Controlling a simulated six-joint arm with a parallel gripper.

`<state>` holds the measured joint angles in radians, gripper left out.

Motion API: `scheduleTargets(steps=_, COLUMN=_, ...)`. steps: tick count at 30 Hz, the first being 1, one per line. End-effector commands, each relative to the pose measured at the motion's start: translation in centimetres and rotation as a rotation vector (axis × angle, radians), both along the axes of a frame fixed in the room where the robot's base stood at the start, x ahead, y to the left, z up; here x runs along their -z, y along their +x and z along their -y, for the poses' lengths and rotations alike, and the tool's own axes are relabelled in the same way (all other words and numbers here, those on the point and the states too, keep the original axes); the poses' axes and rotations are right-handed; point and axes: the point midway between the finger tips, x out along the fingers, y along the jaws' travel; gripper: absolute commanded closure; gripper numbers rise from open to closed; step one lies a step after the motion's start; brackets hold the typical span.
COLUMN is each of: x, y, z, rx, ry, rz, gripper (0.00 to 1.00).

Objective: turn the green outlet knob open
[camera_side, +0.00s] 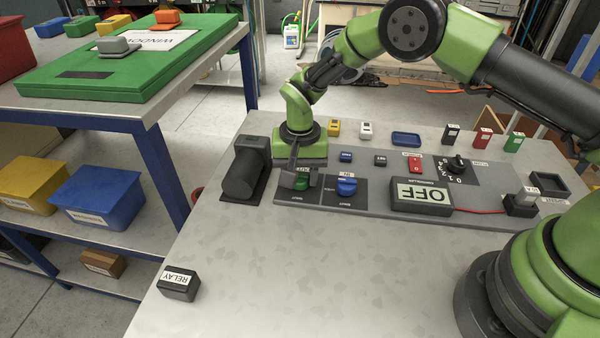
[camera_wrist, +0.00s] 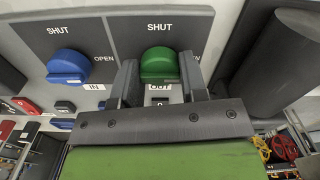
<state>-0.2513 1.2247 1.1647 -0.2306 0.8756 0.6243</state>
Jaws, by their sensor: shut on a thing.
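The green outlet knob (camera_wrist: 160,66) sits on a dark plate marked SHUT above it in the wrist view, with an OUT label just below. The word at its right is partly hidden by a finger. My gripper (camera_wrist: 158,78) has one finger on each side of the knob and is shut on it. In the side view, my gripper (camera_side: 298,170) points down over the green knob (camera_side: 302,184), which is partly covered by the fingers. The knob's exact angle is hard to tell.
A blue knob (camera_side: 347,186), labelled IN, stands close beside the green one. A dark cylinder (camera_side: 243,172) stands close on the other side. A box reading OFF (camera_side: 422,195) lies farther right. A RELAY block (camera_side: 179,283) sits on the otherwise clear front table.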

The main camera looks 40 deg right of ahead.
Motion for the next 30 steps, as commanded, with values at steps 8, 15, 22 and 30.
scheduleTargets(steps=8, x=0.0, y=-0.1, z=0.0, rx=0.006, ry=0.001, rz=-0.007, gripper=0.84)
scheduleTargets(steps=15, x=0.0, y=-0.1, z=0.0, rx=0.004, ry=0.001, rz=-0.004, gripper=0.35)
scheduleTargets(steps=22, x=-0.2, y=0.0, z=0.0, rx=0.002, ry=0.001, rz=-0.001, gripper=0.35)
scheduleTargets(steps=30, x=-4.6, y=0.1, z=0.0, rx=0.003, ry=0.001, rz=0.003, gripper=0.35)
